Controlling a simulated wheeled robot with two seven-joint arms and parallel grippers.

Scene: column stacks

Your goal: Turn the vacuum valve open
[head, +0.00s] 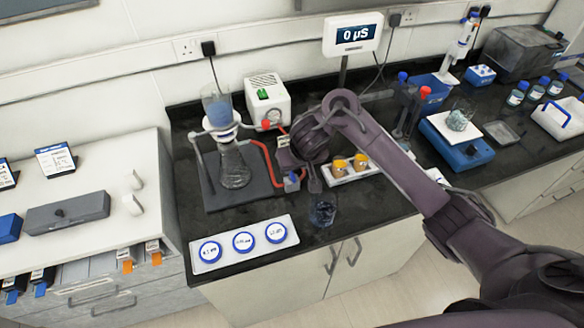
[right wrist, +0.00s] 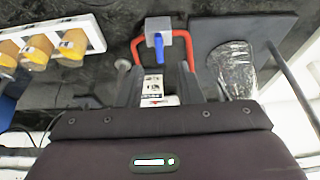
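The vacuum valve (head: 291,183) is a small grey block with a blue handle in the red tubing, right of the flask stand. In the right wrist view, its blue handle (right wrist: 159,48) lies crosswise to the tube ends at the grey block. My right gripper (right wrist: 160,75) has its fingers apart, with the handle ahead of and between them, apparently untouched. A white labelled piece shows between the fingers; I cannot tell what it is. In the head view, my right gripper (head: 305,177) is over the bench beside the valve, partly hidden by its own wrist. My left gripper is out of view.
The glass flask (head: 235,168) with its blue funnel stands left of the valve. The white pump (head: 267,98) is behind. A tray of amber jars (head: 338,180) is to the right, a beaker (head: 322,213) in front, and a white filter tray (head: 207,267) at the front edge.

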